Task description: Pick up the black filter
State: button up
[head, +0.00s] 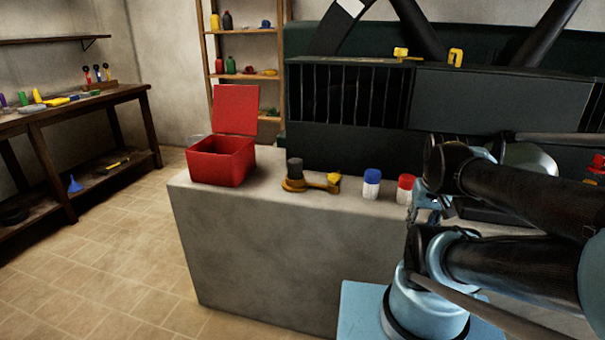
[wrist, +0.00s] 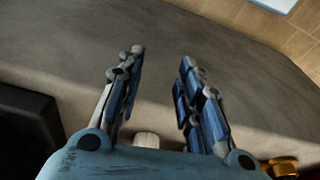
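The black filter (head: 295,168), a short dark cylinder, stands on the concrete block in the head view. Its lower end meets the amber ring of a yellow tool (head: 320,182); I cannot tell whether it stands inside or behind that ring. My gripper (wrist: 163,55) is open in the wrist view, with nothing between its fingertips, above the grey block top. In the head view it is largely hidden by my arm, to the right of the filter and apart from it. An amber piece (wrist: 284,166) shows at the wrist view's lower right; the filter is not clearly seen there.
On the block (head: 270,235), a red open-lidded box (head: 222,165) stands left of the filter. A blue-capped white jar (head: 371,184) and a red-capped one (head: 405,188) stand right. A dark green machine (head: 340,110) rises behind. The front of the block top is clear.

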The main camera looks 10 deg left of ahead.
jog(key=o, duration=0.4)
jog(key=shift+s+r, duration=0.1)
jog(key=o, duration=0.4)
jog(key=shift+a+r+n, duration=0.15)
jog(key=shift+r+n, duration=0.15)
jog(key=shift+r, duration=0.65)
jog(key=shift+o, duration=0.2)
notch_tip(320, 180, up, 20)
jog(key=n+g+y, duration=0.1)
jog(key=n+g, duration=0.1)
jog(key=n, duration=1.2)
send_over(295, 160)
jog(key=d, duration=0.3)
jog(key=f, duration=0.4)
jog(key=a+f, duration=0.1)
jog(key=f, duration=0.6)
jog(key=shift+s+a+f, duration=0.15)
jog(key=shift+a+f, duration=0.2)
jog(key=shift+f, duration=0.05)
jog(key=shift+a+f, duration=0.2)
jog(key=shift+f, duration=0.65)
jog(key=shift+a+f, duration=0.2)
jog(key=shift+f, duration=0.7)
jog(key=shift+a+f, duration=0.2)
jog(key=shift+f, duration=0.65)
